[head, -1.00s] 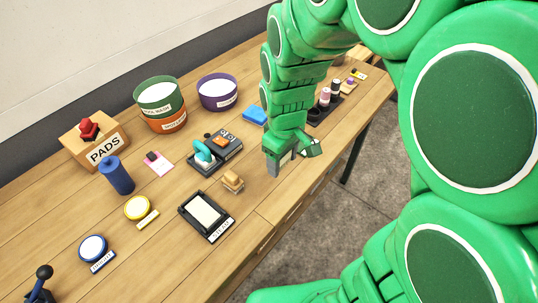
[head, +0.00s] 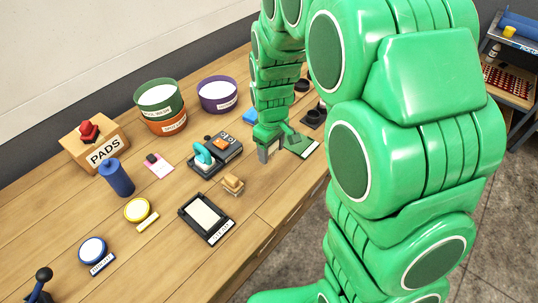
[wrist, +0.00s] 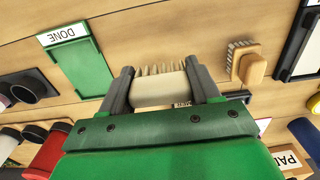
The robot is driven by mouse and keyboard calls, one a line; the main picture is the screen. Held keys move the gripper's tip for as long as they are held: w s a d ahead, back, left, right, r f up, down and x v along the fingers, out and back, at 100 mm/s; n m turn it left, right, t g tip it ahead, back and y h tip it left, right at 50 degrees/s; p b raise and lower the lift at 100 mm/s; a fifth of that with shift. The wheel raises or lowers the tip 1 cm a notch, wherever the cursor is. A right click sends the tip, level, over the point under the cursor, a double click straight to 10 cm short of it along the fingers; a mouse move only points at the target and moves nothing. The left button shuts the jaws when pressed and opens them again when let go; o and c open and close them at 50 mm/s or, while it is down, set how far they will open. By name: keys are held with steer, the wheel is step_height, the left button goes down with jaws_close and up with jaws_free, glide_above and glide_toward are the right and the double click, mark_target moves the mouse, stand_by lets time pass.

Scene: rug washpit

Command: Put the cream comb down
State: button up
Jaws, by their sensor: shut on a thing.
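The cream comb (wrist: 160,92) is between the two fingers of my gripper (wrist: 158,88) in the wrist view, its teeth pointing to the top of that picture. My gripper is shut on it. In the head view my gripper (head: 268,152) is over the table, just left of a green mat (head: 302,147); the comb cannot be made out there. The green mat (wrist: 80,68) also shows in the wrist view, with a DONE label, to the left of the comb and apart from it. I cannot tell the comb's height over the wood.
A tan brush (head: 232,184) and a black tray with a white pad (head: 206,216) are on the wooden table (head: 165,235) in front. A dark device with a teal handle (head: 204,154) stands left of my gripper. Bowls (head: 158,98) stand at the back.

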steer(key=shift+w+a+f, duration=0.1)
steer(key=shift+w+f, duration=0.5)
steer(key=shift+f, duration=0.2)
steer(key=shift+w+a+f, duration=0.1)
steer(key=shift+w+f, duration=0.5)
steer(key=shift+f, duration=1.55)
steer(key=o, duration=1.1)
steer(key=shift+f, duration=0.1)
step_height(320, 180, up, 12)
steer(key=s+d+r+m, duration=0.3)
steer(key=s, duration=0.7)
steer(key=s+d+r+m+g, duration=0.1)
steer(key=s+d+r+m, duration=0.2)
steer(key=s, duration=0.8)
steer(key=s+d+r+m, duration=0.3)
steer(key=s+d+r, duration=0.1)
steer(key=s, duration=0.7)
steer(key=shift+s+d+r+g, duration=0.1)
steer(key=shift+d+g, duration=0.1)
steer(key=shift+g, duration=0.2)
